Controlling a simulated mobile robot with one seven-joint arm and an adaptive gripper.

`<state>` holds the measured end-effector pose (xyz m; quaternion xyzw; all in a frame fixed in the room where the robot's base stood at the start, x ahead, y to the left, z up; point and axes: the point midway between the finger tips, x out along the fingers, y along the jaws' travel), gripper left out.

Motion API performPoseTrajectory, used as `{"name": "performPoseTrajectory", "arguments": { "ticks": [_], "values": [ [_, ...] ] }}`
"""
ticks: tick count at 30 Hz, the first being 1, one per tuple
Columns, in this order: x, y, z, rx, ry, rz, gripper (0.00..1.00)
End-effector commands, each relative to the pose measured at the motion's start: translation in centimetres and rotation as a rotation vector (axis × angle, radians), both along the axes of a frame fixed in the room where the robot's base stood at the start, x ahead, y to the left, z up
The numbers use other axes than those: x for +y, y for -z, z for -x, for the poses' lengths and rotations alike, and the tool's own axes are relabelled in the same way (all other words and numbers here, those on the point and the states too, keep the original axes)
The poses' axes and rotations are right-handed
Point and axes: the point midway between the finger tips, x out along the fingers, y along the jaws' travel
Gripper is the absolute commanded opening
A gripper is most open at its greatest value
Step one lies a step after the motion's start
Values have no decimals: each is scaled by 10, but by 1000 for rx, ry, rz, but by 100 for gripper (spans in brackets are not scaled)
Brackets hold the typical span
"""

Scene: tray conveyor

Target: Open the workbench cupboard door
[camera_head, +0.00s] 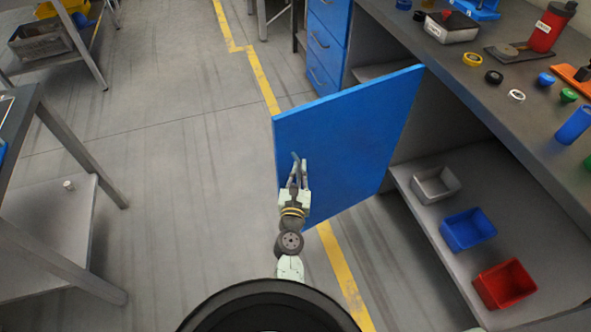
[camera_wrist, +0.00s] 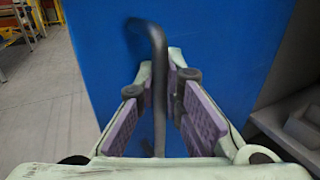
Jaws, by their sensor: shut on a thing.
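The blue cupboard door (camera_head: 355,130) stands swung out from the workbench, at a wide angle to its front. It fills much of the wrist view (camera_wrist: 220,50). My gripper (camera_head: 298,172) is at the door's left part, near its free edge. In the wrist view, my gripper (camera_wrist: 160,95) has its purple-padded fingers around the dark bar handle (camera_wrist: 159,50), shut on it. The handle's lower part runs down between the fingers. The open cupboard's grey shelf (camera_head: 405,180) shows to the right of the door.
Grey, blue (camera_head: 468,230) and red bins stand on the cupboard shelf. The workbench top (camera_head: 470,85) above holds several small items. Blue drawers (camera_head: 328,45) stand behind the door. A grey table (camera_head: 60,135) is at the left. The floor between is clear.

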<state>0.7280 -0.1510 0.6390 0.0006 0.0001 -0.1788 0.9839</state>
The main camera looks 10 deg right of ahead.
Motion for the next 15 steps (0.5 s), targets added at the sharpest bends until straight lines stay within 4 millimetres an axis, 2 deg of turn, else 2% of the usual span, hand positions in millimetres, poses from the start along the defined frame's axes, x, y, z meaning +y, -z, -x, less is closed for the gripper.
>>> {"name": "performPoseTrajectory", "arguments": {
  "ticks": [1,14,15],
  "values": [
    [8,2,-2,2,-20,-3,0],
    [7,2,-1,2,-20,-3,0],
    [7,2,-1,2,-20,-3,9]
  ]
}}
